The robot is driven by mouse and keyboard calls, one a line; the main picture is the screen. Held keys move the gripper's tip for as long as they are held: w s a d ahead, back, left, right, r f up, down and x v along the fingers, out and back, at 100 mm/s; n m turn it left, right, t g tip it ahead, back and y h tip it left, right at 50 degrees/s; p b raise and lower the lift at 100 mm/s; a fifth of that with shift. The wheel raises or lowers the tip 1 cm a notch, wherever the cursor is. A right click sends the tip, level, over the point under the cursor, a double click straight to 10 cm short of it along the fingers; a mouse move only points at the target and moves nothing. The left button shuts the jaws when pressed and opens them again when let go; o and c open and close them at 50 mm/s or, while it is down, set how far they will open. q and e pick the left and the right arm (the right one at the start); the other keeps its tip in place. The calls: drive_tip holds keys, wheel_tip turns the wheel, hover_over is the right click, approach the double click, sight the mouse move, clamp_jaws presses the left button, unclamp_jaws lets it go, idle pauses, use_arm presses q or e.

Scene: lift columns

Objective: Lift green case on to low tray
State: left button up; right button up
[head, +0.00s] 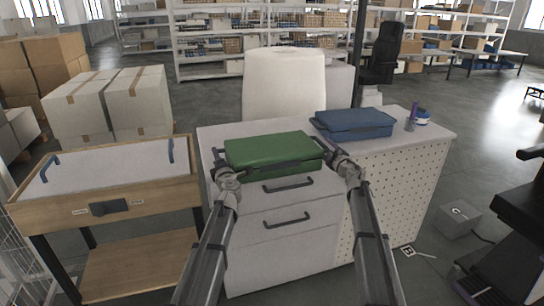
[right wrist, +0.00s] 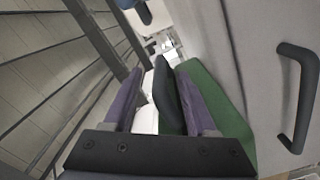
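The green case (head: 274,152) lies flat at the front left of the white cabinet top, its lid shut. My left gripper (head: 220,163) is at its left end; its fingers are too small to tell open from shut. My right gripper (head: 338,157) is at the case's right end. In the right wrist view its purple fingers (right wrist: 160,100) stand apart, with a dark part between them, perhaps the case's end handle. A pale gap shows beside that part. The green side of the case (right wrist: 215,95) is beyond the right finger. The low wooden tray (head: 115,205) with blue handles stands empty at the left.
A blue case (head: 354,124) lies on the cabinet top (head: 400,143) to the right, with a cup of pens (head: 411,122) near it. Cartons (head: 108,105) stand behind the tray. Drawer handles (head: 288,186) stick out below the green case.

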use_arm(q)
drive_tip(key=c, duration=0.9)
use_arm(e)
clamp_jaws()
use_arm(q)
clamp_jaws()
use_arm(e)
drive_tip(key=shift+d, duration=0.25)
